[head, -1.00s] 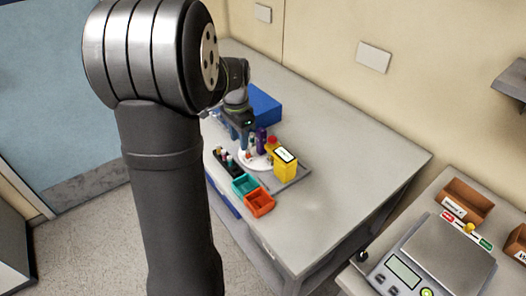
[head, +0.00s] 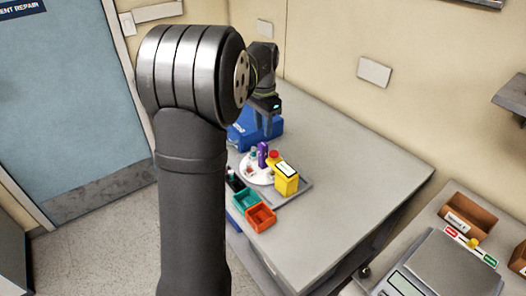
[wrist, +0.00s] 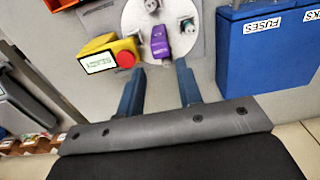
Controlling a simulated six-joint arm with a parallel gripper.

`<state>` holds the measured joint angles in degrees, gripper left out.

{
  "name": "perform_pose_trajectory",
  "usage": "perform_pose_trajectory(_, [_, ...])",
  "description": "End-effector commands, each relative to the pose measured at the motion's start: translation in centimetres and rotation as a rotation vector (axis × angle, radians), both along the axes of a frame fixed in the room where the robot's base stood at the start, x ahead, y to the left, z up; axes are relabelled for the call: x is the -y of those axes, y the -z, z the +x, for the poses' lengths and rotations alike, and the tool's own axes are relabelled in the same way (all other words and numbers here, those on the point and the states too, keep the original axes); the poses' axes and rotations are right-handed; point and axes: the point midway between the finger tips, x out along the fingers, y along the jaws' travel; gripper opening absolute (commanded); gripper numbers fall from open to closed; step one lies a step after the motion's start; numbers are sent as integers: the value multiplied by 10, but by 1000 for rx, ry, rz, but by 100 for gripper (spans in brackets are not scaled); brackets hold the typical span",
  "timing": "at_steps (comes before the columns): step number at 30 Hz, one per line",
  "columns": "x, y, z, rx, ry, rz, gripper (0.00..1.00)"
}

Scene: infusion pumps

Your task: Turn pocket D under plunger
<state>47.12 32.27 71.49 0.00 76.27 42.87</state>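A round white turntable (head: 252,174) stands on the bench; it also shows in the wrist view (wrist: 133,22). A purple upright part (head: 262,154), possibly the plunger, is at its edge, and in the wrist view it (wrist: 160,40) lies just beyond my fingertips. Small grey and green fittings (wrist: 188,24) sit on the disc. No pocket letter is readable, so I cannot tell which is pocket D. My gripper (wrist: 160,70) is open, with its two blue fingers apart and nothing between them. In the head view my gripper (head: 265,125) is above the bench behind the turntable.
A yellow box (head: 286,178) with a red button (wrist: 125,59) stands beside the turntable. Teal (head: 245,200) and orange (head: 261,217) trays are in front. A blue bin (wrist: 262,55) labelled FUSES stands close by. The bench's right side is clear.

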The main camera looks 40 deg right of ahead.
Motion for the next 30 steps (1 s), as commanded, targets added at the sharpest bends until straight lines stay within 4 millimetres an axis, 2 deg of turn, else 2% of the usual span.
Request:
perform_pose_trajectory(3, [-1,28,-1,-3,0,3,33])
perform_pose_trajectory(9, [-1,70,0,-2,0,2,33])
perform_pose_trajectory(15, [0,97,0,-1,0,1,33])
perform_pose_trajectory(20, [0,105,0,0,0,0,33])
perform_pose_trajectory(28, [0,106,0,0,0,0,33])
perform_pose_trajectory(30, [0,106,0,0,0,0,19])
